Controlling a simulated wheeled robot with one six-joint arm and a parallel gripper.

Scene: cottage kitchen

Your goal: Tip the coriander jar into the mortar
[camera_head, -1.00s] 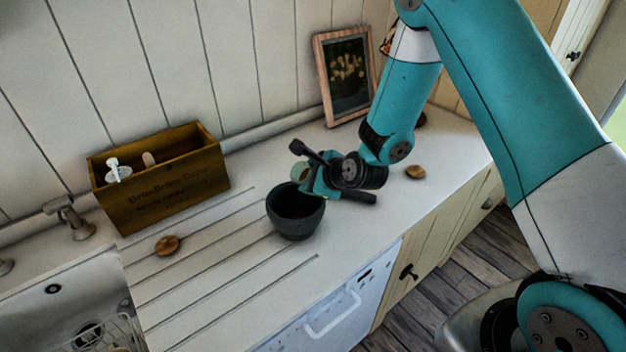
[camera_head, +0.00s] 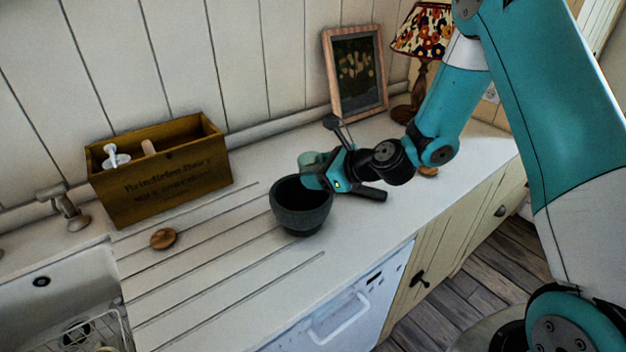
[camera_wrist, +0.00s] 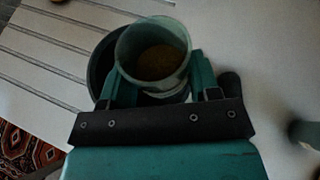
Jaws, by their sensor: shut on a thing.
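The dark grey mortar (camera_head: 300,215) stands on the worktop, at the right end of the drainer grooves. My gripper (camera_head: 318,172) is over the mortar's back right rim, shut on the coriander jar (camera_head: 308,160), a pale greenish clear jar. In the wrist view the jar (camera_wrist: 152,45) sits between the two teal fingers, its open mouth showing and brown contents inside. The mortar (camera_wrist: 100,62) shows behind and below the jar there, partly hidden by it. The jar looks tilted, but how far is hard to tell. I see nothing falling from it.
A wooden box (camera_head: 160,180) with a white-handled thing in it stands by the wall. The sink (camera_head: 60,290) is at left. A picture frame (camera_head: 355,75) and a lamp (camera_head: 420,45) stand behind my arm.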

